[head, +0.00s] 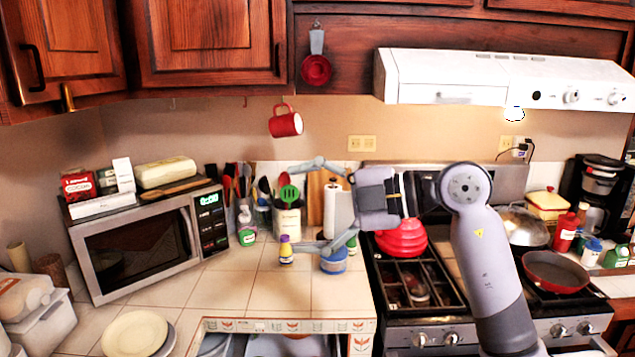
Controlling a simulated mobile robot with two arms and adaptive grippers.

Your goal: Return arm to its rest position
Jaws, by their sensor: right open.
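My right arm comes up from the lower right, across the stove, and its forearm points left over the tile counter. My right gripper (296,207) is open, its two fingers spread wide, one high and one low. I see nothing held between them; utensil crocks show behind the gap. A red mug (286,124) hangs under the wall cabinet, above and apart from the upper finger. My left gripper is not in view.
The stove (424,335) holds a red pot (402,239) and a red pan (556,271), close around my arm. A microwave (138,252) stands at left, plates (134,334) in front. An open drawer with dishes is below the counter. The range hood (455,80) hangs above.

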